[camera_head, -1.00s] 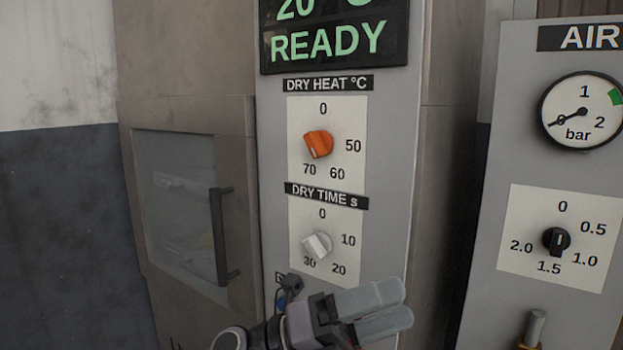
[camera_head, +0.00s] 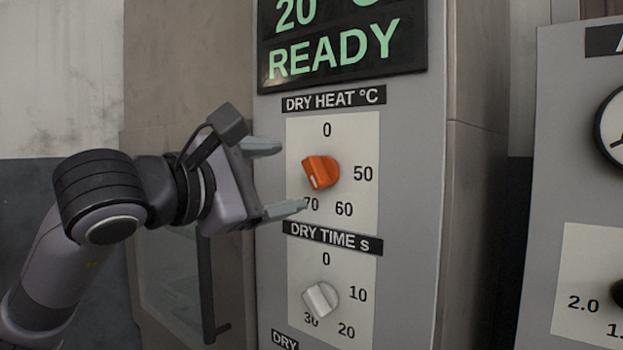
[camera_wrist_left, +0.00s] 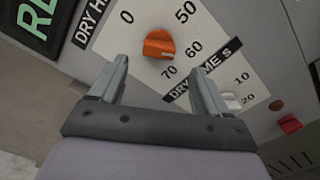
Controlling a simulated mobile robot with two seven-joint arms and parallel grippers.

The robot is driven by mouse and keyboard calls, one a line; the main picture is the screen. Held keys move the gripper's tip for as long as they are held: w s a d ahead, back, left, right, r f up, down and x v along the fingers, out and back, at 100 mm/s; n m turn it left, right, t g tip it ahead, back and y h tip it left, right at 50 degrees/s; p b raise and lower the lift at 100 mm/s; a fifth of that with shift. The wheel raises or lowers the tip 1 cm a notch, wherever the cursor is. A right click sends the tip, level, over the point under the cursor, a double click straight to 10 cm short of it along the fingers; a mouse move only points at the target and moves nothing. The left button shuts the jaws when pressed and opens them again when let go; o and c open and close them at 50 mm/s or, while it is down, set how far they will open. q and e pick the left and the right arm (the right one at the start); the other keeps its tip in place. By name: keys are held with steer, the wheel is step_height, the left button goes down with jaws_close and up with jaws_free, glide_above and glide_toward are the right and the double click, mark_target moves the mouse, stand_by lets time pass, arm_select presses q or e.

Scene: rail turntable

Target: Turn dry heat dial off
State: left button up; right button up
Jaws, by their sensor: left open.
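The dry heat dial (camera_head: 321,172) is an orange knob on a white scale plate marked 0, 50, 60 and 70. Its white-marked end points down and slightly left, toward the 70. My left gripper (camera_head: 283,178) is open just left of the dial, one finger above its level and one below, with the lower fingertip near the 70. In the left wrist view the orange dial (camera_wrist_left: 159,43) lies ahead of and between the two open fingers (camera_wrist_left: 160,75), apart from them. My right gripper is not in view.
A white dry time dial (camera_head: 320,299) sits below on the same grey panel. A display reading READY (camera_head: 335,50) is above. A cabinet door with a dark handle (camera_head: 206,290) is behind my left arm. Another panel (camera_head: 560,200) stands at right.

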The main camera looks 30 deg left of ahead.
mark_target(311, 174)
arm_select(q)
steer(key=shift+w+d+p, duration=0.15)
steer(key=shift+w+p, duration=0.3)
steer(key=shift+w, duration=1.3)
steer(key=shift+w+d+p, duration=0.1)
steer(key=shift+w+p, duration=0.35)
steer(key=shift+w, duration=1.25)
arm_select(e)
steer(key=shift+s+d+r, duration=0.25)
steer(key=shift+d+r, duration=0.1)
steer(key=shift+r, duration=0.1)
arm_select(q)
steer(key=c, duration=1)
steer(key=shift+o, duration=0.2)
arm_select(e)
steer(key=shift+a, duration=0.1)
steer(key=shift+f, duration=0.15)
